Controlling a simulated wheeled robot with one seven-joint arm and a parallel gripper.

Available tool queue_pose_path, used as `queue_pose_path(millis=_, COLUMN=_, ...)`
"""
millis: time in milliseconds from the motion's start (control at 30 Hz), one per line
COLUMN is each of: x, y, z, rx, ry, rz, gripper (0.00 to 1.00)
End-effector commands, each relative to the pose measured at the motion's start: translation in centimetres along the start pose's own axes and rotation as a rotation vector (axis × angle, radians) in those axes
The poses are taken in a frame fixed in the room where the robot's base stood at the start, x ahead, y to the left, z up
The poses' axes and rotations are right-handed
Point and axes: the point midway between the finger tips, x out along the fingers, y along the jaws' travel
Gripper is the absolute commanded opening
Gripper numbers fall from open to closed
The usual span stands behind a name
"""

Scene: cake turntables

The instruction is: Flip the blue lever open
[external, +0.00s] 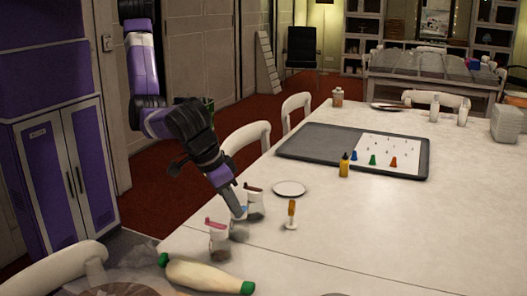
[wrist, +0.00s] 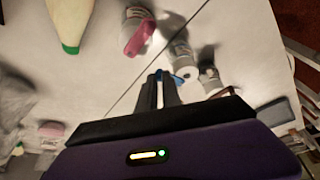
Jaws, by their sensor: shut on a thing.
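The blue lever (wrist: 186,72) shows in the wrist view at the tips of my gripper (wrist: 163,80), on the lower end of a pale jar (wrist: 180,50). My gripper's fingers are close together and shut on the lever; the exact contact is partly hidden by the fingers. In the external view my gripper (external: 239,212) reaches down to the row of small jars at the table's near left edge, and the blue lever is hidden there. A jar with a pink lever (external: 216,237) stands on one side, and a jar with a dark brown top (external: 254,202) on the other.
A white bottle with green ends (external: 205,276) lies near the pink-lever jar. An orange-topped small item (external: 291,214) and a white plate (external: 289,188) are to the right. A dark tray (external: 310,143) lies farther back. White chairs (external: 247,140) line the left edge.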

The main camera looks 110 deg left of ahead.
Motion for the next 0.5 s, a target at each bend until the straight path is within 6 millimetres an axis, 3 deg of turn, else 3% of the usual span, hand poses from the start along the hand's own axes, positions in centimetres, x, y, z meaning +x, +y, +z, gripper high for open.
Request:
queue_pose_path(millis=233, x=-0.01, y=-0.01, z=0.0, rx=0.0, ry=0.0, rz=0.0, gripper=0.0)
queue_pose_path(millis=267, x=-0.01, y=-0.01, z=0.0, rx=0.0, ry=0.0, rz=0.0, gripper=0.13)
queue_pose_path(millis=367, x=-0.01, y=-0.01, z=0.01, rx=0.001, ry=0.0, rz=0.0, gripper=0.31)
queue_pose_path(millis=500, x=-0.01, y=-0.01, z=0.01, rx=0.001, ry=0.0, rz=0.0, gripper=0.31)
